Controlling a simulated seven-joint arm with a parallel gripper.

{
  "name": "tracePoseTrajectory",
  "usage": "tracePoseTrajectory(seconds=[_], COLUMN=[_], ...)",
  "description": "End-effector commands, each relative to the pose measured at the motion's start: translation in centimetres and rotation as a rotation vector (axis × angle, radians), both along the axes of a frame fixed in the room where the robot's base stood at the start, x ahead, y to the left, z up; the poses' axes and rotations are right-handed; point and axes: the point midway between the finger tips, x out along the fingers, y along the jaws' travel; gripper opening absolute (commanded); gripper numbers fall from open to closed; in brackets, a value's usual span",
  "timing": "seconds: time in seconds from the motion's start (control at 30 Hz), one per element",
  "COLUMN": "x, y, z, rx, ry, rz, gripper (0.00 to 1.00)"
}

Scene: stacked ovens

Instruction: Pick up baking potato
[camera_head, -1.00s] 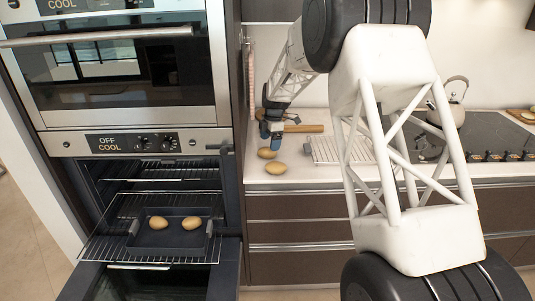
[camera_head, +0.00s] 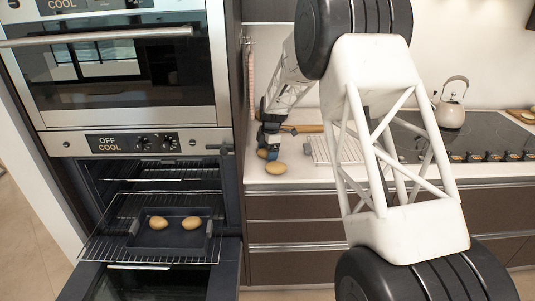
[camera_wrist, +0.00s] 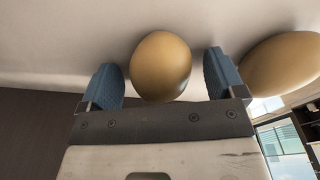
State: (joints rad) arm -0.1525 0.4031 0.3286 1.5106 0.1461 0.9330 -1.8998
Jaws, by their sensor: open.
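My gripper (camera_wrist: 162,85) is open at the counter. In the wrist view, one baking potato (camera_wrist: 160,62) lies between its two blue fingers, with a gap on each side. A second potato (camera_wrist: 285,64) lies outside the right finger. The first potato is mostly hidden behind the fingers there. Two more potatoes (camera_head: 159,222) (camera_head: 191,222) lie in a dark baking tray (camera_head: 146,240) on the lower oven's pulled-out rack.
The lower oven door (camera_head: 150,280) is open and folded down. The upper oven (camera_head: 120,60) is shut. A wire rack (camera_head: 325,152) and a wooden board (camera_head: 304,128) lie on the counter near my gripper. A kettle (camera_head: 451,112) stands on the hob at the right.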

Motion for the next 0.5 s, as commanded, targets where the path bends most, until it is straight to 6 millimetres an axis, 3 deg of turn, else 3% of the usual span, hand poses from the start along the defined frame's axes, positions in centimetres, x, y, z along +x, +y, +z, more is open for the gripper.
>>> tracePoseTrajectory(seconds=[0.37,0.5], x=[-0.01,-0.01], y=[0.0,0.0], z=[0.03,0.03], rx=[0.0,0.0], ry=[0.0,0.0], rz=[0.0,0.0], gripper=[0.88,0.72])
